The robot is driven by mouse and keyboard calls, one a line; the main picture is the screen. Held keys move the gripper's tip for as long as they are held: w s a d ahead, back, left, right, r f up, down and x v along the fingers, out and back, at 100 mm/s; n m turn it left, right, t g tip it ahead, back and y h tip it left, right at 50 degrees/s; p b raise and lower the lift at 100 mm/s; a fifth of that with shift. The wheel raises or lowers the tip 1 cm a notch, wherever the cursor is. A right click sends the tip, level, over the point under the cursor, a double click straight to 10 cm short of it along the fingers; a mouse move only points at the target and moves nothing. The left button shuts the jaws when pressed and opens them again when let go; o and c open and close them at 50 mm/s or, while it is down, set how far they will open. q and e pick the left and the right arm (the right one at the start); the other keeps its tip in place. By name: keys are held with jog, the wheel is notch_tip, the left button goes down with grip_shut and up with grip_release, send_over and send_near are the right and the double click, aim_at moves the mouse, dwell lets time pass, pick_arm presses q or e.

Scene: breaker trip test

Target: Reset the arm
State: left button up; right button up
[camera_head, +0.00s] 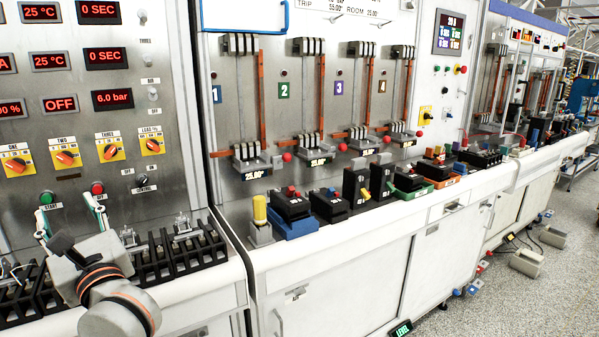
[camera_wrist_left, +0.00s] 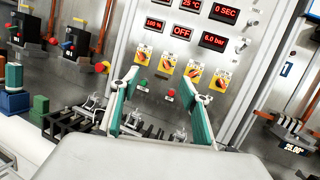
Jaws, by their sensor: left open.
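My left gripper (camera_head: 72,216) is at the lower left of the head view, in front of the control panel (camera_head: 88,215) and above the black slotted rack. Its two green-padded fingers stand apart with nothing between them. In the left wrist view the open fingers (camera_wrist_left: 163,105) point at the panel, with the red button (camera_wrist_left: 171,93) showing between them. In the head view the green button (camera_head: 46,197) and the red button (camera_head: 97,188) are close to the fingertips; I cannot tell whether they touch. My right gripper is not in view.
The black rack (camera_head: 175,255) stands on the white ledge close to my left gripper. Several breakers, such as a black one on a blue base (camera_head: 292,227), and a yellow cylinder (camera_head: 260,209) line the bench to the right.

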pick_arm(q)
jog(key=s+d+f+n+t+h, duration=0.1)
jog(key=d+f+n+t+h, duration=0.3)
jog(key=d+f+n+h, duration=1)
jog(key=s+d+f+n+t+h, duration=0.3)
jog(key=d+f+n, duration=0.5)
jog(key=n, duration=1.2)
jog(key=s+f+m+g, duration=0.3)
jog(key=s+f+m, duration=0.1)
jog(key=f, duration=0.6)
jog(key=s+f+m+g, duration=0.4)
jog(key=s+f, duration=0.3)
jog(key=f, duration=0.4)
jog(key=s+f+m+g+h, duration=0.1)
jog(key=s+f+m+g, duration=0.2)
jog(key=f, duration=0.8)
jog(key=shift+s+a+f+m+g, duration=0.2)
jog(key=shift+s+a+m+g, duration=0.15)
jog(key=shift+s+m, duration=0.85)
jog(key=c, duration=0.5)
jog(key=shift+a, duration=0.15)
